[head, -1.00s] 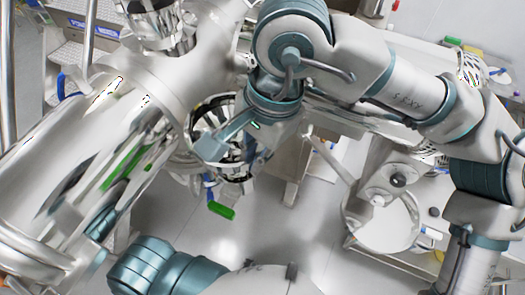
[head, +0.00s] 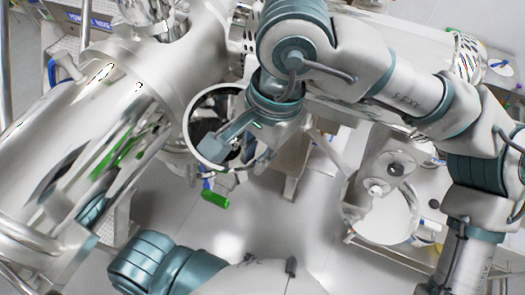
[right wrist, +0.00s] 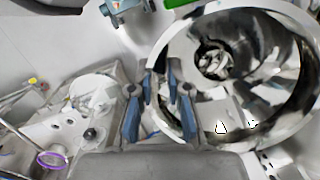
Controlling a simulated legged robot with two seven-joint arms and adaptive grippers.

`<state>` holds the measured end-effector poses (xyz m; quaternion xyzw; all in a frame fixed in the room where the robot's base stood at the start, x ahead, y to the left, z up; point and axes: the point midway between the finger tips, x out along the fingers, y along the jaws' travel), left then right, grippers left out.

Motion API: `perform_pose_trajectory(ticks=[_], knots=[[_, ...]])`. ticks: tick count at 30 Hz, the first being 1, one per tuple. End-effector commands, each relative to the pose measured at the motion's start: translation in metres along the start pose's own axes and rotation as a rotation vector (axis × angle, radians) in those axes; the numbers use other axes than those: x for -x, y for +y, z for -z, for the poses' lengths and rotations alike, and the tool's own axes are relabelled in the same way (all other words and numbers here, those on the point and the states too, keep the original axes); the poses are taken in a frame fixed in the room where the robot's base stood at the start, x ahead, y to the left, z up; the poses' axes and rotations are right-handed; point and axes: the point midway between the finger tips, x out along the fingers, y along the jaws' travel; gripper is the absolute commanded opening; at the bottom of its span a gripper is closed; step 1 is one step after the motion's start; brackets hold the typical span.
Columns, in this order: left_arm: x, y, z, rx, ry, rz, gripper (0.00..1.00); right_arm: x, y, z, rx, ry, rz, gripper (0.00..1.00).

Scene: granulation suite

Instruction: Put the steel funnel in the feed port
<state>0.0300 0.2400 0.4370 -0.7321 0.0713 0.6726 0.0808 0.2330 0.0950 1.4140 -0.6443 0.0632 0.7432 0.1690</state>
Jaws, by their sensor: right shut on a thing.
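The steel funnel (head: 187,128) is a wide, shiny cone with a round rim, near the middle of the head view, right of the big steel vessel. The right wrist view looks into its mouth (right wrist: 275,75), with a small outlet at the bottom. My right gripper (head: 235,140) is shut on the funnel's near rim, one finger inside and one outside; its fingers also show in the right wrist view (right wrist: 161,95). A steel neck (head: 152,14) on the vessel at the top left may be the feed port; its opening is cut off. My left gripper is out of view.
The large polished vessel (head: 110,135) fills the left, close beside the funnel. A green handle (head: 215,199) hangs below the funnel. A bench with a round white item (head: 385,215) stands at the right. Open floor (head: 275,220) lies in the lower middle.

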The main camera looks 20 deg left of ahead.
Motion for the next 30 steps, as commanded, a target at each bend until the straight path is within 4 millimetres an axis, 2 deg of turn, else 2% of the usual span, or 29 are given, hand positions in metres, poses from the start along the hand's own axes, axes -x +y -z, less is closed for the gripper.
perform_pose_trajectory(ticks=[1,14,15,18,30], knots=[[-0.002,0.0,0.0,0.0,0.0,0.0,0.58,-0.005,0.003,-0.001,0.006,-0.001,-0.013,0.0],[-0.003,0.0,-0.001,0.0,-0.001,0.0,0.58,-0.002,0.015,-0.002,0.007,-0.002,-0.01,0.0],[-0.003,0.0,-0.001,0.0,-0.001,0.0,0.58,-0.002,0.015,-0.001,0.006,-0.002,-0.009,0.24],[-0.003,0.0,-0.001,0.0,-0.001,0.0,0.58,-0.001,0.015,-0.001,0.006,-0.002,-0.007,0.46],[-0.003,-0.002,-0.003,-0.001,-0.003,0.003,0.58,0.003,0.015,-0.001,0.003,-0.002,-0.001,0.46]])
